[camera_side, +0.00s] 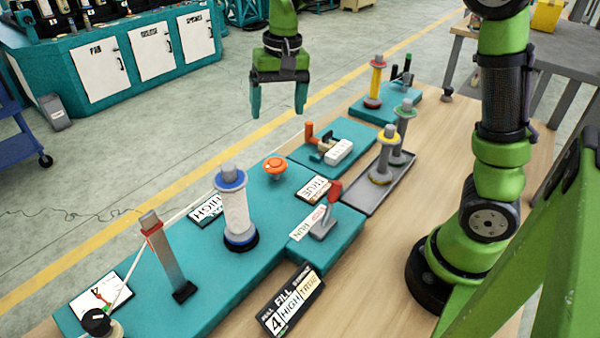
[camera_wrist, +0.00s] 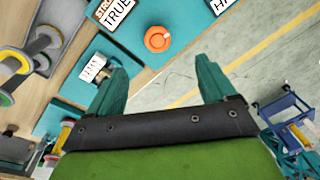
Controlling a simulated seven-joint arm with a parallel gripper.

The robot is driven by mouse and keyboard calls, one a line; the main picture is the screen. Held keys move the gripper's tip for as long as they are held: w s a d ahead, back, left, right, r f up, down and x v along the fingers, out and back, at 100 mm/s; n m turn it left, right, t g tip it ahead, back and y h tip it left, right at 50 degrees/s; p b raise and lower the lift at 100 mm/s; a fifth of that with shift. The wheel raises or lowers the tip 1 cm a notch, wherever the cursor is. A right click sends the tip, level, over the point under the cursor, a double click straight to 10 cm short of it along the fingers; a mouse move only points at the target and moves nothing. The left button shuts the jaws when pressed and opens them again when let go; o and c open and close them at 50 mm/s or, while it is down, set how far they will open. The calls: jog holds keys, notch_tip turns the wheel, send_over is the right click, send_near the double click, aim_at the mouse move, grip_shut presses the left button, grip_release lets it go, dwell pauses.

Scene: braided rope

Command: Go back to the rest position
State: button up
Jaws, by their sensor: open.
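My gripper (camera_side: 279,100) hangs in the upper middle of the side view, with its two teal fingers apart and nothing between them. It is high above the far edge of the work table, pointing down. In the wrist view my gripper (camera_wrist: 160,85) also shows its fingers spread and empty. The orange button (camera_side: 276,167) on the teal board (camera_side: 245,270) is below and apart from the fingers; it also shows in the wrist view (camera_wrist: 158,39). A white rope (camera_side: 185,210) runs along the far edge of the board, past the tilted grey post (camera_side: 165,258).
A white spool (camera_side: 237,208) with a blue top stands on the board. A red lever (camera_side: 329,205), a grey tray with spools (camera_side: 372,192) and a yellow-and-red spool (camera_side: 375,82) stand to the right. A sign (camera_side: 290,300) is at the front. Air around my gripper is clear.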

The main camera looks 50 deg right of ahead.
jog(key=s+a+r+n+t, duration=0.1)
jog(key=s+t, duration=0.2)
jog(key=s, duration=0.5)
jog(key=s+r+n+t+y, duration=0.1)
jog(key=s+t, duration=0.2)
jog(key=s, duration=0.6)
jog(key=shift+s+a+n, duration=0.25)
jog(key=shift+a+n, duration=0.05)
jog(key=shift+a, duration=0.05)
jog(key=n+g+h, duration=0.2)
jog(key=n+g, duration=0.5)
jog(key=n, duration=0.6)
send_over(276, 162)
jog(key=f, duration=0.1)
notch_tip(276, 162, down, 16)
jog(key=shift+a+f, duration=0.1)
